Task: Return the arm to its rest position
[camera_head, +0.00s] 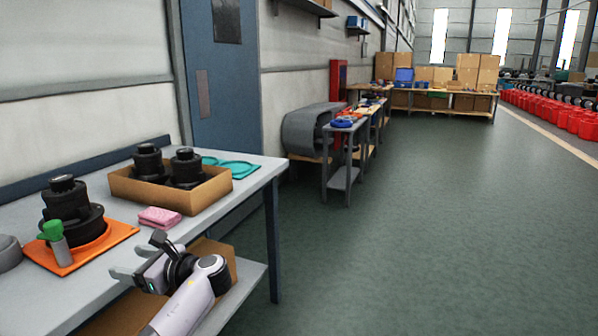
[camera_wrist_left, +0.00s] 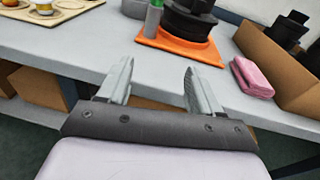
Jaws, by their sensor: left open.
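My left gripper (camera_head: 138,262) is at the front edge of the grey workbench (camera_head: 235,166) in the head view, its arm coming up from the bottom. In the left wrist view its two fingers (camera_wrist_left: 155,84) are apart with nothing between them. The orange mat (camera_wrist_left: 180,42) lies beyond the fingers on the bench. My right gripper is in neither view.
On the bench are a black tank part (camera_head: 70,212) on the orange mat, a green-capped bottle (camera_head: 57,242), a pink cloth (camera_head: 160,217), and a cardboard tray (camera_head: 170,192) with black parts. A lower shelf (camera_head: 238,298) holds cardboard boxes. Open green floor (camera_head: 420,220) lies right.

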